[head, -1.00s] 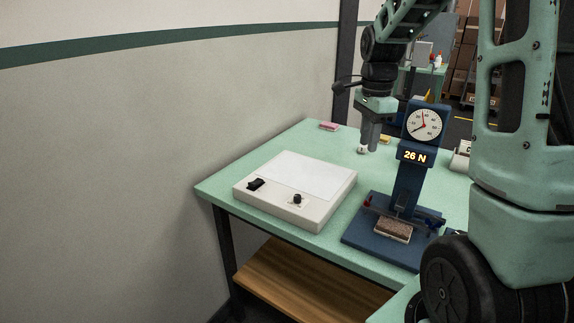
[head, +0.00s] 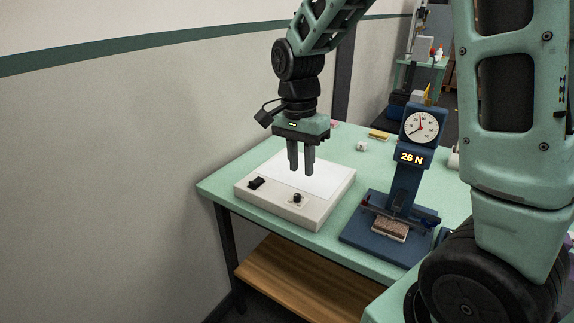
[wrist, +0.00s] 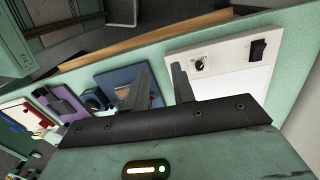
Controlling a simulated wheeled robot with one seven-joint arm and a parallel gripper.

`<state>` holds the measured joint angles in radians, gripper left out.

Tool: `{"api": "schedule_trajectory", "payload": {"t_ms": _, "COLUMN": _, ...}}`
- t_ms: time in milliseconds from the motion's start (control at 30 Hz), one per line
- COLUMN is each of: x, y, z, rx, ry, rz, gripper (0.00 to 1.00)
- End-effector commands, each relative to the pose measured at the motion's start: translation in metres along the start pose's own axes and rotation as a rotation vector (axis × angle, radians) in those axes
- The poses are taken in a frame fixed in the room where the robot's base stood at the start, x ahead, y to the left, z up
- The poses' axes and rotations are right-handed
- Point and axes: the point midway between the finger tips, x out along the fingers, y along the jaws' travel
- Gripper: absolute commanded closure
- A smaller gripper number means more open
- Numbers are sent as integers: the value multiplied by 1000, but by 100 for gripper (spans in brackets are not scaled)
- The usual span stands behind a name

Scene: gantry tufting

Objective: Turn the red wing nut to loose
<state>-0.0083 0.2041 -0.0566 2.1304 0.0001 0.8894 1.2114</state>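The blue test stand (head: 352,240) is on the green table, with a round dial (head: 421,126) and a display reading 26 N. A blue knob (head: 430,216) is at the clamp's right end. A brown sample (head: 390,229) lies under the clamp. My gripper (head: 301,172) points down above the white light box, left of the stand, open and empty. The stand (wrist: 117,80) also shows beyond the fingers in the wrist view.
The white light box (head: 285,213) with a black switch and a knob is left of the stand. A small white object (head: 361,146) and a yellow one (head: 379,135) lie toward the back. The wall is at the left. Bare table lies between box and stand.

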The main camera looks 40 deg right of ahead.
Motion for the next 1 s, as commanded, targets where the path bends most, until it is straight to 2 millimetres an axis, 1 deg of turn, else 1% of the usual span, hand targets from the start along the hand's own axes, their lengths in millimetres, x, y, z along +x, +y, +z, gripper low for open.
{"api": "schedule_trajectory", "payload": {"t_ms": 33, "x": -1, "y": -1, "z": 10, "rx": -35, "ry": 1, "rz": 4, "gripper": 75}}
{"api": "schedule_trajectory", "payload": {"t_ms": 200, "x": 0, "y": -4, "z": 32, "rx": -121, "ry": 5, "rz": 14, "gripper": 75}}
{"api": "schedule_trajectory", "payload": {"t_ms": 400, "x": 1, "y": -4, "z": 43, "rx": -166, "ry": 7, "rz": 19, "gripper": 75}}
{"api": "schedule_trajectory", "payload": {"t_ms": 867, "x": 1, "y": -4, "z": 43, "rx": -168, "ry": 7, "rz": 19, "gripper": 75}}
{"api": "schedule_trajectory", "payload": {"t_ms": 933, "x": 0, "y": -4, "z": 39, "rx": -162, "ry": 6, "rz": 18, "gripper": 75}}
{"api": "schedule_trajectory", "payload": {"t_ms": 1000, "x": -1, "y": -2, "z": 27, "rx": -144, "ry": 5, "rz": 15, "gripper": 75}}
